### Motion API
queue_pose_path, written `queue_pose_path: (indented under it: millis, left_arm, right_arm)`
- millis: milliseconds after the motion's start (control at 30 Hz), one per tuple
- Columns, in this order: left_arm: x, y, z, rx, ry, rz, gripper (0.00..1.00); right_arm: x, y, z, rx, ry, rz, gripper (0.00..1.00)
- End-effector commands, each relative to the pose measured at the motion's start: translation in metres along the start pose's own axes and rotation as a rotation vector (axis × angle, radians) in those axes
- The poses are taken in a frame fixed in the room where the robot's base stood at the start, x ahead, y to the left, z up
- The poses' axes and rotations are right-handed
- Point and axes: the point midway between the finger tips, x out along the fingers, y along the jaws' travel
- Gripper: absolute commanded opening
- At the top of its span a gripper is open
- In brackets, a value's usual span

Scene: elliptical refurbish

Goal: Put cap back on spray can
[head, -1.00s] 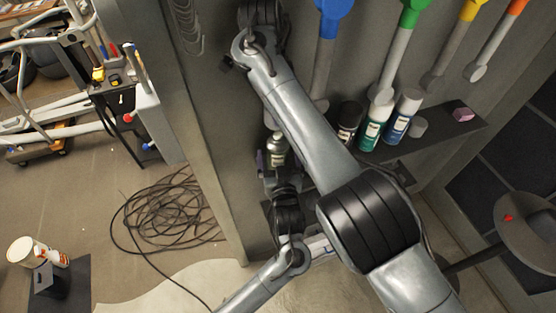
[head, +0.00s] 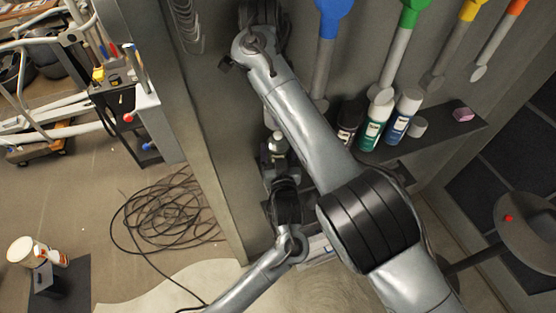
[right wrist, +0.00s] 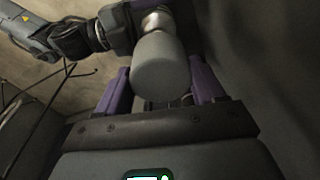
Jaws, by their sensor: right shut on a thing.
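The spray can (head: 277,147) has a bare silver top and a pale label. It stands roughly upright in my left gripper (head: 278,158), which is shut on it. My right gripper (right wrist: 160,92) is shut on a plain grey cap (right wrist: 160,66). The cap overlaps the can's top in that view, and I cannot tell whether they touch. In the head view my right forearm hides most of the right gripper.
A shelf (head: 440,150) at right holds a black can (head: 348,122), a green can (head: 375,122), a blue can (head: 401,116), a grey cup-like piece (head: 418,128) and a pink block (head: 463,114). Coiled cable (head: 170,215) lies on the floor at left.

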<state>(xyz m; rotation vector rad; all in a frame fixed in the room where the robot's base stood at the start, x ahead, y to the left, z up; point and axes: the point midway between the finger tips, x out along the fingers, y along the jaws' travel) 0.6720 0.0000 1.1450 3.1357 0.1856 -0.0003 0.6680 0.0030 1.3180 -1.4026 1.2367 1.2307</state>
Motion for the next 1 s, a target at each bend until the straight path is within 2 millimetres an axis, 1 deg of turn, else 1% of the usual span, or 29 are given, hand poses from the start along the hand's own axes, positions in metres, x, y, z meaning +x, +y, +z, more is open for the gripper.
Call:
queue_pose_path:
  millis: [33, 100, 167, 267, 333, 500, 633, 733, 1000]
  left_arm:
    - [0.000, 0.000, 0.000, 0.000, 0.000, 0.000, 0.38]
    - [0.000, 0.000, 0.000, 0.000, 0.000, 0.000, 0.27]
    - [0.000, 0.000, 0.000, 0.000, 0.000, 0.000, 0.19]
    - [0.000, 0.000, 0.000, 0.000, 0.000, 0.000, 0.19]
    - [0.000, 0.000, 0.000, 0.001, 0.000, 0.000, 0.19]
    - [0.000, 0.000, 0.000, 0.000, 0.000, 0.000, 0.19]
    - [0.000, 0.000, 0.000, 0.001, 0.000, 0.000, 0.19]
    - [0.000, 0.000, 0.000, 0.001, 0.000, 0.000, 0.19]
    - [0.000, 0.000, 0.000, 0.001, 0.000, 0.000, 0.19]
  right_arm:
    - [0.000, 0.000, 0.000, 0.000, 0.000, 0.000, 0.44]
    - [0.000, 0.000, 0.000, 0.000, 0.000, 0.000, 0.44]
    - [0.000, 0.000, 0.000, 0.000, 0.000, 0.000, 0.44]
    - [0.002, 0.000, 0.000, 0.000, 0.000, 0.001, 0.44]
    - [0.008, 0.000, 0.001, 0.000, 0.001, 0.001, 0.44]
    - [0.031, 0.000, 0.004, -0.001, 0.002, 0.001, 0.44]
    - [0.044, 0.000, 0.005, 0.000, 0.003, 0.001, 0.44]
    - [0.048, 0.000, 0.006, 0.000, 0.003, 0.000, 0.44]
    - [0.049, 0.000, 0.005, 0.000, 0.003, 0.000, 0.44]
